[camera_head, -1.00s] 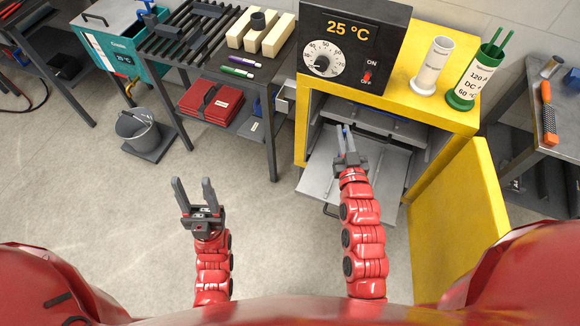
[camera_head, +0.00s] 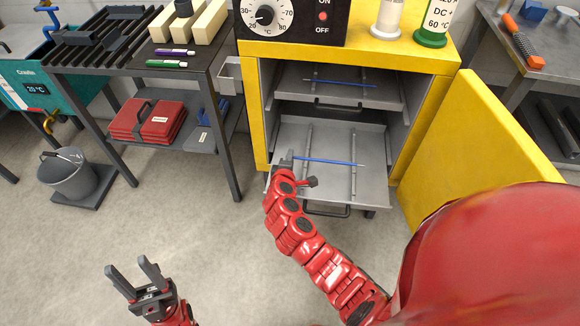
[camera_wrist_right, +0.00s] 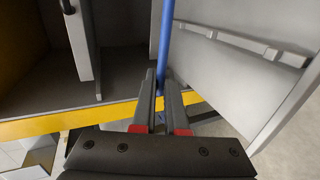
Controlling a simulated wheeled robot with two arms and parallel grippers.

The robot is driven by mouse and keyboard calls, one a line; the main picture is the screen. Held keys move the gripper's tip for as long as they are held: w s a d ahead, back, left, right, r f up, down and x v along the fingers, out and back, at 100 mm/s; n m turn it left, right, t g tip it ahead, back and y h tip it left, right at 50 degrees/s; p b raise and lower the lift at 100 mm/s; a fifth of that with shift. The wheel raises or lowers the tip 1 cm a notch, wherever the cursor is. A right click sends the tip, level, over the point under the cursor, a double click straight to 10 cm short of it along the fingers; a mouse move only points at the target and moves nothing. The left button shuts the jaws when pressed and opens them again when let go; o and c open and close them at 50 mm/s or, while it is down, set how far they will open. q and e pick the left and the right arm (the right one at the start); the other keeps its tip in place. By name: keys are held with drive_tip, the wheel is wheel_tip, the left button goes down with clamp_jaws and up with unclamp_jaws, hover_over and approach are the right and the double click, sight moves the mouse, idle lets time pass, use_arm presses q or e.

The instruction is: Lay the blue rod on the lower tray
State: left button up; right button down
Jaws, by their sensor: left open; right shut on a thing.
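A blue rod (camera_head: 330,161) extends to the right from my right gripper (camera_head: 287,161), over the pulled-out lower tray (camera_head: 375,185) of the yellow cabinet. The right gripper is shut on one end of the rod, at the tray's left edge. I cannot tell whether the rod touches the tray. In the right wrist view the rod (camera_wrist_right: 165,45) runs away from between the right gripper's fingers (camera_wrist_right: 160,88). A second blue rod (camera_head: 340,82) lies across the upper tray (camera_head: 385,97). My left gripper (camera_head: 134,275) is open and empty over the floor.
The yellow cabinet door (camera_head: 480,140) stands open at the right. A dark control box (camera_head: 292,18) sits on the cabinet. A metal table (camera_head: 205,70) with wood blocks, pens and red cases stands to the left. The floor in front is clear.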

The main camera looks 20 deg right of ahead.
drive_tip(key=shift+f+b, duration=3.85)
drive_tip(key=shift+f, duration=0.95)
drive_tip(key=c, duration=0.9)
unclamp_jaws()
drive_tip(key=shift+c, duration=0.2)
drive_tip(key=shift+o, duration=0.3)
drive_tip(key=shift+s, duration=0.1)
drive_tip(key=shift+s+f, duration=0.1)
drive_tip(key=p+v, duration=0.1)
drive_tip(key=v, duration=1.6)
drive_tip(key=shift+r+p, duration=0.35)
drive_tip(key=shift+a, duration=0.1)
